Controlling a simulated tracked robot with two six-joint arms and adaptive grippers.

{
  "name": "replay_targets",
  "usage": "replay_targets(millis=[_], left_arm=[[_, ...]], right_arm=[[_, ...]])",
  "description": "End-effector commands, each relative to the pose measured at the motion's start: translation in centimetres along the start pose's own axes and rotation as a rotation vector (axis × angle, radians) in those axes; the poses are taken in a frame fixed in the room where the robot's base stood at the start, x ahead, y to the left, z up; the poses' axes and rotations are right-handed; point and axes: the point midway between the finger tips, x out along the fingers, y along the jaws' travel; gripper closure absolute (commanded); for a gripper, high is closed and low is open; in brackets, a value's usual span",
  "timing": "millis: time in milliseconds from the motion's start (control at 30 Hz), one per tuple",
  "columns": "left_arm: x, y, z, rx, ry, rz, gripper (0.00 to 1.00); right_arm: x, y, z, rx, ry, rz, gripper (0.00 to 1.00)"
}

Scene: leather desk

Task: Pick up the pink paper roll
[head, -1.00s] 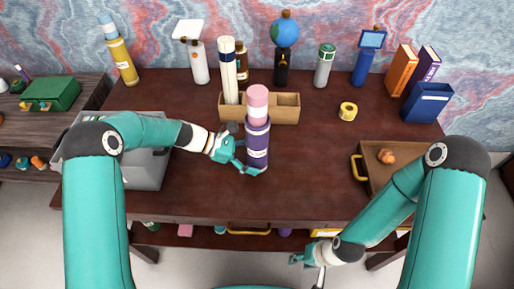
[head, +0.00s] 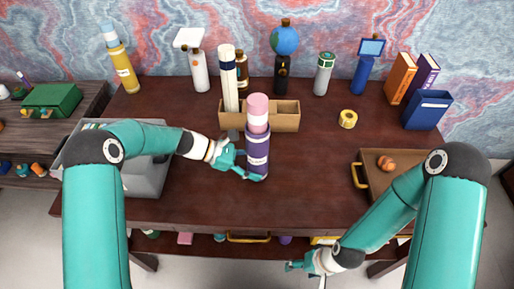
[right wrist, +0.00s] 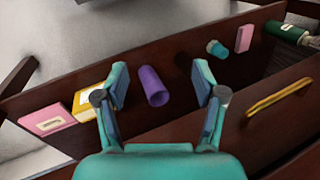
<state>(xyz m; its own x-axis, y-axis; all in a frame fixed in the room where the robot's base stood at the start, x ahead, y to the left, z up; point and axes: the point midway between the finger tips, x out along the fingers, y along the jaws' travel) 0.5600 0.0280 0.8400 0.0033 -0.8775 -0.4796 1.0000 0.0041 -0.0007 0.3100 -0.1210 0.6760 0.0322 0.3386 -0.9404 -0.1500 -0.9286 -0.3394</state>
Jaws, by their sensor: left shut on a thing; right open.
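The pink paper roll (head: 257,108) stands upright, its pink top and white band showing above a purple labelled cylinder (head: 257,145). Its lower part is hidden by the purple cylinder; I cannot tell if it sits inside or on top. My left gripper (head: 247,170) is shut on the lower part of the purple cylinder, from its left and front side, below the pink roll. My right gripper (head: 300,265) is open and low in front of the desk. In the right wrist view, its spread fingers (right wrist: 160,90) appear either side of a smaller purple cylinder (right wrist: 153,86) lying below, apart from it.
A wooden box (head: 285,116) stands behind the purple cylinder, with a tall white roll (head: 228,80) at its left. A grey tray (head: 145,178) is at left, a brown tray (head: 368,176) at right. Yellow tape (head: 347,119) lies mid-right. The desk's front middle is clear.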

Motion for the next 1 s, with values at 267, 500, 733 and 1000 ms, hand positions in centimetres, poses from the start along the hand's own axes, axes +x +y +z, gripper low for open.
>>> replay_targets(millis=[267,500,733,1000], left_arm=[[0.0,0.0,0.0,0.000,0.000,0.001,0.58],[-0.1,0.0,0.0,0.000,0.001,0.001,0.58],[-0.1,0.0,-0.1,0.000,0.001,0.002,0.58],[-0.1,0.0,-0.1,0.000,0.001,0.002,0.58]], right_arm=[[-1.6,-2.6,0.0,-0.170,-0.170,-0.003,0.24],[-6.0,-6.7,0.4,-0.401,-0.399,-0.020,0.24],[-14.0,-12.8,-4.5,-0.690,-0.458,-0.002,0.24],[-26.2,-22.7,-14.6,-0.686,-0.085,0.219,0.24]])
